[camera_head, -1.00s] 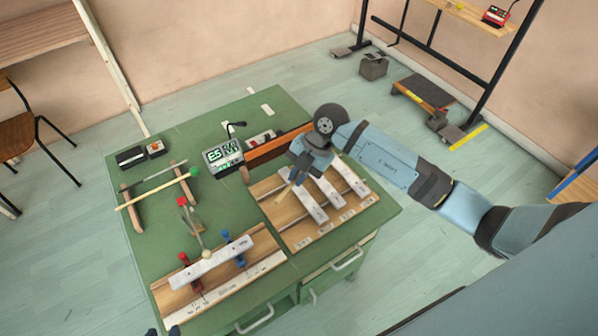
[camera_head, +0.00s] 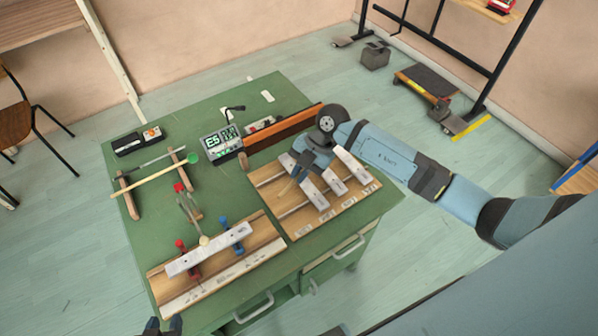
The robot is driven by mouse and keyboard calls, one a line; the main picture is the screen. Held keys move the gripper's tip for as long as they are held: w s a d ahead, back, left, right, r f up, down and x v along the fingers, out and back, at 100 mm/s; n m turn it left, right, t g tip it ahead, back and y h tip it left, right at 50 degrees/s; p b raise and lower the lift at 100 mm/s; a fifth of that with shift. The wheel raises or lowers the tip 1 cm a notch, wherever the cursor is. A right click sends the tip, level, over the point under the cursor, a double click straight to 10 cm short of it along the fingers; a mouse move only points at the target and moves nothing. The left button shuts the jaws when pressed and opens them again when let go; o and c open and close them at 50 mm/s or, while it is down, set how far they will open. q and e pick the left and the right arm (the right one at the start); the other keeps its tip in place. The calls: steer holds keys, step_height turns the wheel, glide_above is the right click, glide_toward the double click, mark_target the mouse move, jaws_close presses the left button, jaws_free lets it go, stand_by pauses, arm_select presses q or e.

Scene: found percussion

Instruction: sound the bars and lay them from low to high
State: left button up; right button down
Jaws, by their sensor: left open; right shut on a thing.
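A pale metal bar (camera_head: 186,265) lies across the wooden stand (camera_head: 180,302) at the front left, between red and blue posts. A pale-headed striker (camera_head: 204,240) rests at or just above it. Three more bars, left (camera_head: 319,199), middle (camera_head: 334,182) and right (camera_head: 353,167), lie on the slatted wooden rack (camera_head: 300,228) at the right. My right gripper (camera_head: 293,180) is over the left bar's far end and shut on it, as far as I can tell; its fingers are partly hidden. My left gripper (camera_head: 164,328) is open at the bottom edge, mostly cut off.
A green-headed mallet (camera_head: 160,179) lies across wooden rests on the green table (camera_head: 228,196). A display box (camera_head: 222,143) reads E5 and other digits. A black case (camera_head: 138,139) and an orange-brown board (camera_head: 285,133) stand at the back.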

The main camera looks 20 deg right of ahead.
arm_select(q)
step_height(320, 180, down, 3)
steer(key=shift+b, duration=0.8)
steer(key=shift+r+p, duration=0.2)
steer(key=shift+p, duration=0.45)
arm_select(e)
steer(key=f, duration=0.2)
steer(key=w+d+f+y, duration=0.1)
steer(key=shift+g, duration=0.4)
step_height(320, 180, up, 6)
steer(key=p, duration=0.5)
steer(key=shift+s+f, duration=0.1)
steer(key=shift+s, duration=0.05)
steer(key=shift+f, duration=0.2)
arm_select(q)
step_height(320, 180, up, 5)
steer(key=shift+s+a, duration=0.1)
steer(key=shift+s, duration=0.05)
steer(key=shift+r, duration=0.2)
